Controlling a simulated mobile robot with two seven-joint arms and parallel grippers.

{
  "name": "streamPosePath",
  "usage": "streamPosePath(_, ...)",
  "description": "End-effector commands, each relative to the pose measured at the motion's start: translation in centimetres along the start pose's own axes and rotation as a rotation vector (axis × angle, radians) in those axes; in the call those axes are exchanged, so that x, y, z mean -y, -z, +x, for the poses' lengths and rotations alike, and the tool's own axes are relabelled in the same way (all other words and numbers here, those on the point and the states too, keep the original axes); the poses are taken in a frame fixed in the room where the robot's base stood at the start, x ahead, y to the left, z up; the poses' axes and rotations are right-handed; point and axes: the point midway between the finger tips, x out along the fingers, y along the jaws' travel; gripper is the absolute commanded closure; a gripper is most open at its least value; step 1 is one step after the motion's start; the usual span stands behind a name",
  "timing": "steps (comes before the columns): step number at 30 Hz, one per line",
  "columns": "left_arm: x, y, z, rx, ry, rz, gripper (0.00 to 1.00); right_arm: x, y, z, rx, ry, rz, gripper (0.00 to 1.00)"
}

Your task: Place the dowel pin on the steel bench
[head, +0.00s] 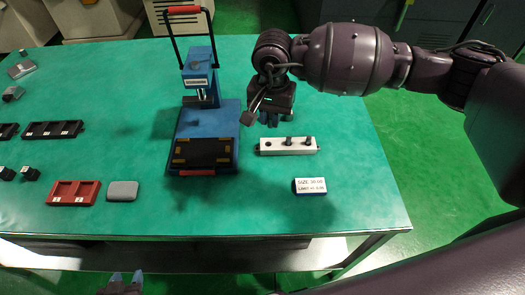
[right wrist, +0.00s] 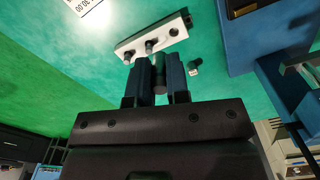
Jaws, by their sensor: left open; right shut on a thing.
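My right gripper (head: 270,122) is above the bench, just behind the white block. In the right wrist view its fingers (right wrist: 158,82) are shut on a dark cylindrical dowel pin (right wrist: 158,70). The held pin is hard to make out in the head view. The steel bench (head: 340,110) has a green top and metal legs. My left gripper (head: 126,279) is open and empty at the front edge.
A blue press (head: 208,120) with a red handle stands left of the block. A label plate (head: 310,186) lies in front. A small dark piece (right wrist: 195,67) lies near the block. A red tray (head: 74,193) and grey pad (head: 123,191) lie left. The bench's right side is clear.

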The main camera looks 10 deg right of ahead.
Motion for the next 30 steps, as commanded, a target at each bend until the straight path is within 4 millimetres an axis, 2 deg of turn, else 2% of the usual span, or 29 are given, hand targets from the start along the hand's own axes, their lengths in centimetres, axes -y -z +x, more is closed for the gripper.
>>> streamPosePath(3, -0.1, 0.3, 0.2, -0.007, -0.001, 0.0, 0.57, -0.1, -0.1, 2.9, 0.004, -0.003, 0.002, 1.0)
streamPosePath(13, -0.1, 0.5, 0.5, -0.014, -0.003, 0.001, 0.57, -0.1, -0.1, 9.8, 0.003, -0.003, 0.001, 1.0)
streamPosePath(18, -0.2, 0.4, 0.6, -0.014, -0.003, 0.001, 0.57, 0.0, 0.0, 11.7, 0.001, -0.001, 0.0, 1.0)
streamPosePath(25, -0.2, 0.2, 0.7, -0.012, -0.003, 0.001, 0.57, -0.1, 0.0, 13.0, 0.002, -0.001, 0.001, 1.0)
streamPosePath(30, -0.2, -0.1, 0.7, -0.007, -0.004, 0.001, 0.57, 0.0, -0.1, 15.4, 0.004, -0.002, 0.002, 1.0)
